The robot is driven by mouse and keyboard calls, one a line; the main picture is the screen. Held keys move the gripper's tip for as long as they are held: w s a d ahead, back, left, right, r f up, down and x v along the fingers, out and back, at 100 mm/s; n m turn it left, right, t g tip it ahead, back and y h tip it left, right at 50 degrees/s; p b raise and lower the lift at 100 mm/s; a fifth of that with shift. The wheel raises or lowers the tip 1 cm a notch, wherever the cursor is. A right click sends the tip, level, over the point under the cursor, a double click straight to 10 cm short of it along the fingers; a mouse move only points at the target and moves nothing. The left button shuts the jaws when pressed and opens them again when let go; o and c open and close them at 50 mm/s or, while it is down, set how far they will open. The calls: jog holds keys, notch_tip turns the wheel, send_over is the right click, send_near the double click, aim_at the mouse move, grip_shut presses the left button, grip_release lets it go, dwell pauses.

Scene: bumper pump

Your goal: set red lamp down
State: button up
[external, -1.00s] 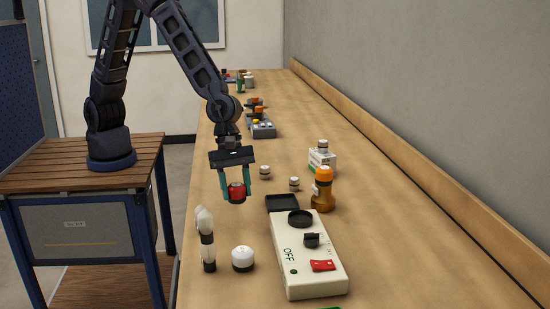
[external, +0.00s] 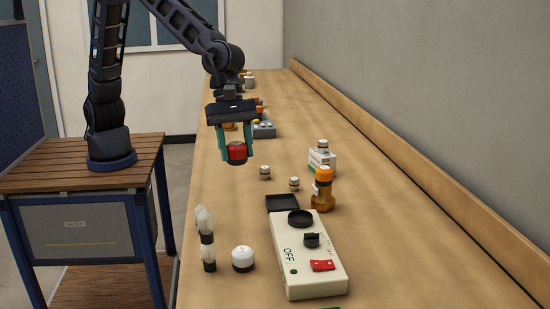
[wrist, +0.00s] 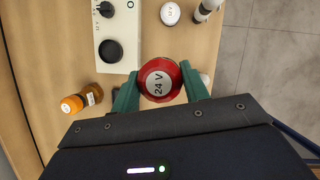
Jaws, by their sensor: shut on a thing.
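The red lamp (external: 237,153) is a short red cylinder with a dark rim, held between the green fingers of my gripper (external: 236,151). In the wrist view the red lamp (wrist: 160,79) shows its white round face marked "24 V", with my gripper's fingers (wrist: 160,84) on both sides of it. My gripper is shut on it and holds it above the wooden bench (external: 225,190), near the bench's left edge. The lamp's underside does not show clearly.
A cream control box (external: 308,262) with a dark round socket and red switch stands in front. An orange bottle-like lamp (external: 323,190), a white dome lamp (external: 243,259) and two small white-topped pieces stand nearby. A black-and-white pair (external: 207,240) is near the left edge.

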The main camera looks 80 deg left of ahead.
aim_at(235, 147)
jog(key=d, duration=0.1)
jog(key=d+f, duration=0.1)
jog(key=d, duration=0.1)
jog(key=shift+s+f, duration=0.1)
jog(key=shift+f, duration=0.15)
notch_tip(235, 147, down, 13)
jog(key=shift+f, duration=2.75)
jog(key=shift+f, duration=0.1)
jog(key=o, duration=1)
